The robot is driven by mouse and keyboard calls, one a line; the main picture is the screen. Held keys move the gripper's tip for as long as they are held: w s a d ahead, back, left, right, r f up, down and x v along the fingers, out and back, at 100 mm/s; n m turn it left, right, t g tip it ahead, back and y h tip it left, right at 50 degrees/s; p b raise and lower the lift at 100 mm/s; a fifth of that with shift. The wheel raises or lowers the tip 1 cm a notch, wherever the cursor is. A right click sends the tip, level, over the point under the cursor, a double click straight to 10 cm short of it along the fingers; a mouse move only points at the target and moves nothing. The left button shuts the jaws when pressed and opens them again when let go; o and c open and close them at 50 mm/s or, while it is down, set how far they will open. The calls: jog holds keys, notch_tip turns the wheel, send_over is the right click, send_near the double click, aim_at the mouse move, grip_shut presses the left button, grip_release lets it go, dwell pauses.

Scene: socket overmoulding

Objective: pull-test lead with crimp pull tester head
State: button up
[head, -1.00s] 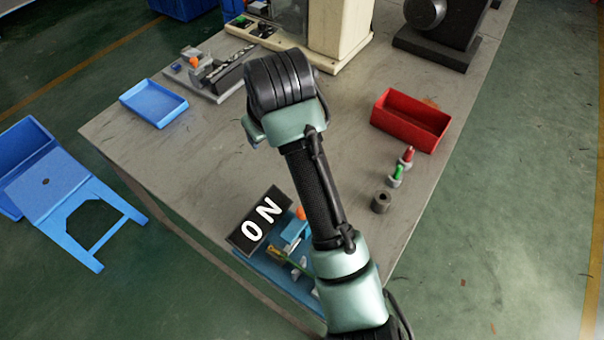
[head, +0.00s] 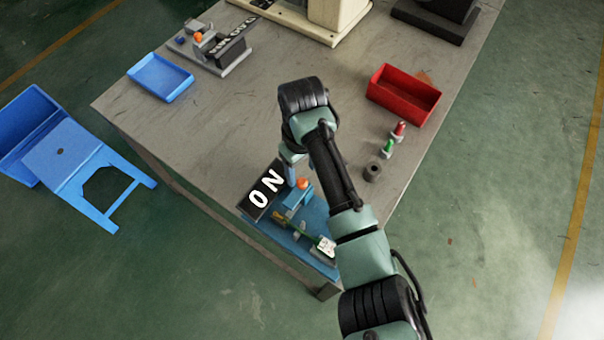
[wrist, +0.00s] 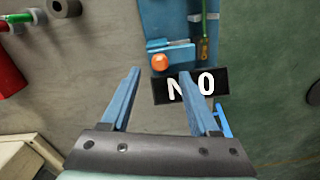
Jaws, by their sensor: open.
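A blue fixture (head: 297,228) with a black ON sign (head: 262,190) stands at the near corner of the bench. It carries a light blue block (head: 298,196) and an orange knob (head: 303,183). A thin green strip, perhaps the lead (head: 303,231), lies across it toward a white piece (head: 326,245). My arm partly hides the gripper in the head view. Which part is the tester head is unclear.
Another device (head: 212,50) with an orange knob and dark display stands at the back left. The bench middle is clear.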

aim_at(302, 181)
jog(key=shift+f, duration=2.25)
grip_shut()
jog(key=shift+r, duration=0.1)
